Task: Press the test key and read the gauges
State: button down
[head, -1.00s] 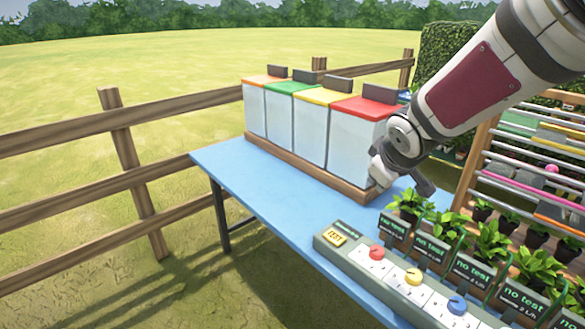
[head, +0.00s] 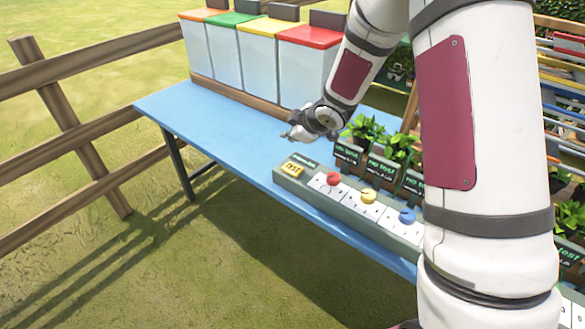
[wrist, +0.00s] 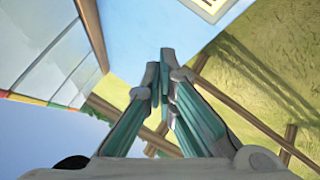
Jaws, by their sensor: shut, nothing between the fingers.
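The yellow test key (head: 292,168) sits at the left end of a grey-green control box (head: 283,180) on the blue table. It seems to show at the top edge of the wrist view as a yellow-framed plate (wrist: 212,7). My gripper (head: 288,136) is shut and empty, above the table and a little beyond the key, not touching it. Its closed fingers (wrist: 167,55) also show in the wrist view. Small dark displays stand behind the box in front of potted plants; the first one (head: 347,155) appears to read "no test". My arm hides the box's right end and some displays.
Red (head: 334,179), yellow (head: 368,195) and blue (head: 407,215) knobs stand on the box. Several bins with coloured lids (head: 310,37) stand at the table's back. A wooden fence (head: 70,125) runs at left. The table's left part (head: 190,115) is clear.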

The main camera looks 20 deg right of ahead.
aim_at(291, 169)
jog(key=shift+f+b, duration=4.2)
jog(key=shift+f, duration=0.2)
jog(key=shift+f+b, duration=0.4)
jog(key=shift+f+b, duration=0.45)
jog(key=shift+f, duration=0.05)
jog(key=shift+r, duration=0.1)
jog(key=shift+r+p, duration=0.85)
jog(key=shift+p, duration=0.05)
jog(key=shift+r+p, duration=2.4)
jog(key=shift+r, duration=0.05)
jog(key=shift+r, duration=0.1)
